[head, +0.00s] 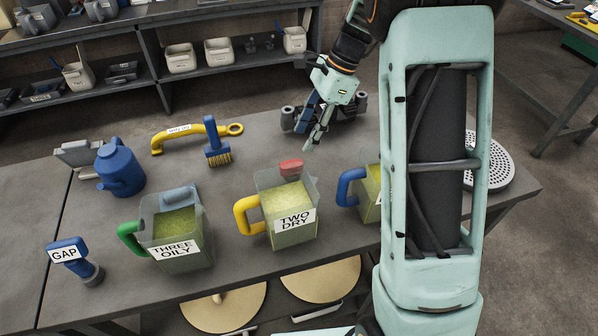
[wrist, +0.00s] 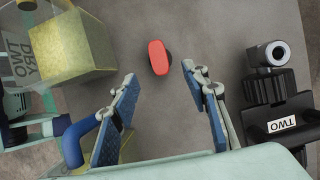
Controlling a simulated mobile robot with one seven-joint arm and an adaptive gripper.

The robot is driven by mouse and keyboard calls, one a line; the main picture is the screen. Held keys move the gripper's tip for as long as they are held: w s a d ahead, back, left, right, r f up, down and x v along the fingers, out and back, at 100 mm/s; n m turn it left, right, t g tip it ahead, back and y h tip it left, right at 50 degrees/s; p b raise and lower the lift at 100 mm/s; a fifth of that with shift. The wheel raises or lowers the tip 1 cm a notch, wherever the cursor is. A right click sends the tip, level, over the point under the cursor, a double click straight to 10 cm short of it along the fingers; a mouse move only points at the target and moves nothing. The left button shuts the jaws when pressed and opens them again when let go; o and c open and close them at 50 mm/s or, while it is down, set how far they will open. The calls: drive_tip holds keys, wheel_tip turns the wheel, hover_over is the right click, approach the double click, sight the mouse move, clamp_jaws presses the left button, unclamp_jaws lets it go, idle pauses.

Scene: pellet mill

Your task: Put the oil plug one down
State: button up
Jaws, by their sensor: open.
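A small plug-like piece with a red top and dark body (wrist: 158,57) stands on the table in the wrist view, its top facing the camera. No label shows on it, so I cannot tell its number. In the head view its red top (head: 291,167) shows just behind the TWO DRY jug (head: 294,217). My gripper (head: 311,141) is open and empty above the table, behind and right of the red piece. In the wrist view the two blue-padded fingers (wrist: 168,105) are spread wide, with the red piece beyond their tips, between their lines and apart from both.
A dark fixture marked TWO (wrist: 273,122) stands close beside the right finger. The THREE OILY jug (head: 178,243) and a blue-handled jug (head: 368,195), partly behind my arm, stand along the front.

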drive_tip(key=x, duration=1)
drive_tip(key=shift+a+f, duration=0.2)
drive_tip(key=shift+f, duration=0.1)
clamp_jaws()
